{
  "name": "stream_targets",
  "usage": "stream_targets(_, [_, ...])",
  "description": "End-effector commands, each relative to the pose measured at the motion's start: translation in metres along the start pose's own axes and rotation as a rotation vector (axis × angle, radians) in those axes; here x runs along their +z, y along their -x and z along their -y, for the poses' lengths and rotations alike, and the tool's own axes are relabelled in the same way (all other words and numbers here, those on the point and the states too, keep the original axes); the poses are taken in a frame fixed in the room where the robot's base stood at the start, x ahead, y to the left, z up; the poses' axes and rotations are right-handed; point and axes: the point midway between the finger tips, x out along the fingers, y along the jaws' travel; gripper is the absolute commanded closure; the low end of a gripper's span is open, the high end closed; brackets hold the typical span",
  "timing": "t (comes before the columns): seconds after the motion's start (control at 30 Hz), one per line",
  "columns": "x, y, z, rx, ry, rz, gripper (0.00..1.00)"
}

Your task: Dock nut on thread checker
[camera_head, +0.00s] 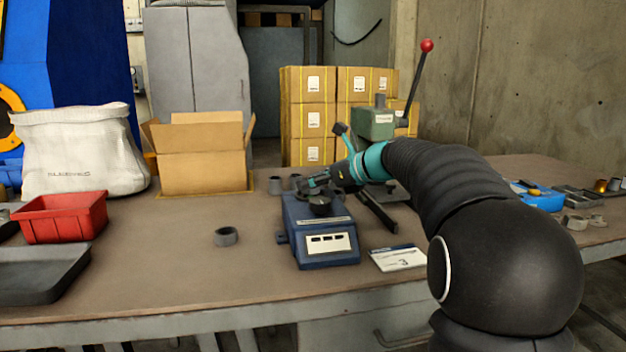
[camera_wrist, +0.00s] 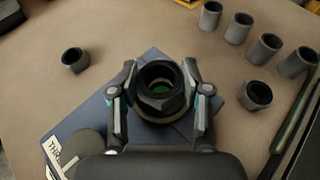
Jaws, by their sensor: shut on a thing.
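The blue thread checker (camera_head: 325,246) stands on the bench, with a white label on its front. In the wrist view its blue top (camera_wrist: 100,112) lies under my gripper. My gripper (camera_wrist: 160,70) is shut on a dark hexagonal nut (camera_wrist: 158,103), one finger on each side. In the head view my gripper (camera_head: 318,182) is above the back part of the checker. The nut is over a round dark part of the checker, and green shows through its hole. I cannot tell whether the nut touches the checker or is threaded on it.
A loose nut (camera_head: 226,236) lies left of the checker. Another nut (camera_wrist: 256,95) and several grey cylinders (camera_wrist: 264,49) stand on the other side. A numbered card (camera_head: 399,257) lies right of the checker. A green press (camera_head: 374,124) stands behind.

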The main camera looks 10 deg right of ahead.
Motion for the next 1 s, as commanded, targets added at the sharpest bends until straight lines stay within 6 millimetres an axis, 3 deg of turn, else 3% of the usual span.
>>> stream_targets(1.0, [-0.011, -0.005, 0.0, 0.0, -0.001, 0.001, 0.96])
